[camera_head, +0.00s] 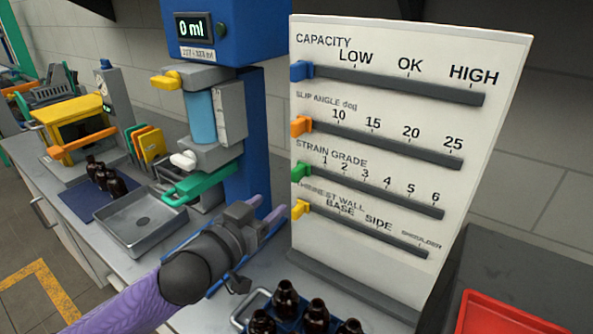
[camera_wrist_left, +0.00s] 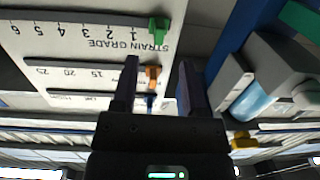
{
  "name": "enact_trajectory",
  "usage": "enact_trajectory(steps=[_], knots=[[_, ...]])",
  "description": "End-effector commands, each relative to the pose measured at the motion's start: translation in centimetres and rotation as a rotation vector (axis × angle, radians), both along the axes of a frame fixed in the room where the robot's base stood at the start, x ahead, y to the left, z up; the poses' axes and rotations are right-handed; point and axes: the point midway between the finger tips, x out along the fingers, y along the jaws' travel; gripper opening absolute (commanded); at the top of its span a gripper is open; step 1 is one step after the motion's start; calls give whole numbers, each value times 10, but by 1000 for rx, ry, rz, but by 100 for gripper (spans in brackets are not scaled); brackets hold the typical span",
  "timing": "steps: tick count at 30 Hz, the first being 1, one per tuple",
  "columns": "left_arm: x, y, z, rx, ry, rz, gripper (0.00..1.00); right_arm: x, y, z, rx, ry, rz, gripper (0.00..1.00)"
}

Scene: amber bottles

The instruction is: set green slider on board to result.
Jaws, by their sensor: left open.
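The green slider (camera_head: 300,172) sits at the left end of the STRAIN GRADE track on the white board (camera_head: 400,75), just left of the 1 mark. In the left wrist view the green slider (camera_wrist_left: 158,30) appears beyond the fingertips, in an upside-down picture. My left gripper (camera_head: 277,214) is open and empty, left of and below the green slider, close to the board's left edge. In the left wrist view its two fingers (camera_wrist_left: 158,62) are apart, with the orange slider (camera_wrist_left: 152,74) seen between them. My right gripper is not in view.
Blue (camera_head: 301,71), orange (camera_head: 300,125) and yellow (camera_head: 300,209) sliders sit at their tracks' left ends. A blue dispenser (camera_head: 258,40) reading 0 ml stands left of the board. Amber bottles (camera_head: 316,314) stand in front. A red tray (camera_head: 510,318) lies right.

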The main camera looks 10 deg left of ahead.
Motion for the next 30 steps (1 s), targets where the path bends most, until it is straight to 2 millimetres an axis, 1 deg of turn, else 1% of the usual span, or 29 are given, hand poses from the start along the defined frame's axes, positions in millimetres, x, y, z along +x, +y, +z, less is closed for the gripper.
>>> enact_trajectory(steps=[1, 4, 5, 8, 12, 16, 21, 29, 30], knots=[[5, 3, 10, -2, -29, -19, 56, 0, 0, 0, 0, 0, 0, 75], [12, 2, 18, -15, -51, -41, 56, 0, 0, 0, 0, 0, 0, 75], [16, 1, 18, -17, -50, -42, 56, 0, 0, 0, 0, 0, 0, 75], [36, -8, 19, -18, -51, -41, 56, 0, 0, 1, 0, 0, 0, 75], [67, -21, 17, -19, -50, -40, 56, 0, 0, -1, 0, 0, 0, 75], [86, -29, 16, -18, -47, -41, 56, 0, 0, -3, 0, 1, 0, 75], [97, -34, 16, -17, -47, -41, 56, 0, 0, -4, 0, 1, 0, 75], [98, -35, 16, -16, -46, -41, 56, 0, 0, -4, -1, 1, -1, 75], [98, -35, 16, -16, -46, -41, 50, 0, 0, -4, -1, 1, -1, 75]])
